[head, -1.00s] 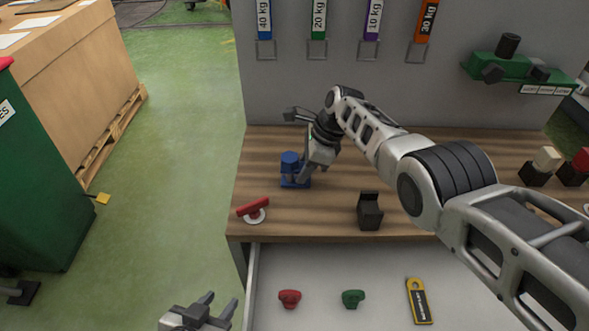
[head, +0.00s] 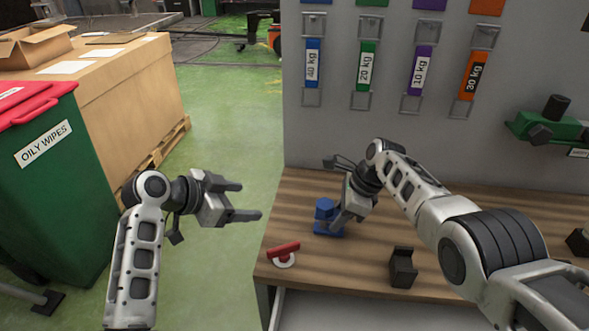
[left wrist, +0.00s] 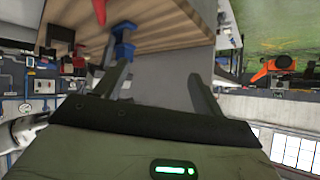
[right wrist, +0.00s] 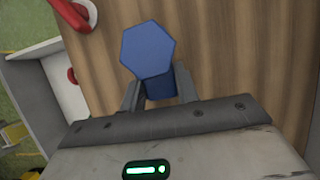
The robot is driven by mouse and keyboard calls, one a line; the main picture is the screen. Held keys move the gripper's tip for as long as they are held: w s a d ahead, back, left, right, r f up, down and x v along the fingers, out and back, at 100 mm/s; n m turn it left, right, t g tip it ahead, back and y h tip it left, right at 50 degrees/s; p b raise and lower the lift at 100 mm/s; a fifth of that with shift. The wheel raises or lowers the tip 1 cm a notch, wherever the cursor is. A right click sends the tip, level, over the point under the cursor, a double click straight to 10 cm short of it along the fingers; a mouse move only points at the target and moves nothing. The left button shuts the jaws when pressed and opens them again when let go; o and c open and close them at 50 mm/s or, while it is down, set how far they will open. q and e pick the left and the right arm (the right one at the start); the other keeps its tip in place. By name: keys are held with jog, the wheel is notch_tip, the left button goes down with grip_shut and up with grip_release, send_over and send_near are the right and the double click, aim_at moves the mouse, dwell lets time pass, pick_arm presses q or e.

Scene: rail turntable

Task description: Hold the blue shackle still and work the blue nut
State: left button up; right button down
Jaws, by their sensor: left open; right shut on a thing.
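The blue shackle (head: 328,229) stands on the wooden bench near its left edge. The blue nut (head: 323,206) is on top of it. In the right wrist view the nut shows as a large hexagon (right wrist: 148,50), with part of the blue shackle (right wrist: 160,84) below it. My right gripper (head: 338,220) is shut on the shackle, its fingers on either side below the nut. My left gripper (head: 250,201) is open and empty, left of the bench and apart from the shackle. The blue assembly also shows beyond a left finger in the left wrist view (left wrist: 123,48).
A red-handled part (head: 284,250) on a white disc lies in front of the shackle. A black block (head: 403,267) stands to the right. A grey panel (head: 320,130) with weight labels rises behind the bench. The green bin (head: 60,190) stands at the left.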

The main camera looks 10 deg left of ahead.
aim_at(323, 205)
pick_arm(q)
jog(key=shift+w+d+r+m+g+y, duration=0.45)
jog(key=shift+w+d+r+m+g, duration=0.75)
jog(key=shift+d+m, duration=1.55)
jog(key=shift+w+d+r+m+g+y, duration=0.6)
jog(key=shift+d+r+m+g, duration=0.9)
jog(key=shift+d+m, duration=1.2)
jog(key=shift+n+h, duration=0.25)
jog(key=x, duration=1.1)
jog(key=shift+w+f, duration=0.1)
jog(key=shift+w, duration=0.05)
jog(key=c, duration=1)
jog(key=shift+c, duration=0.3)
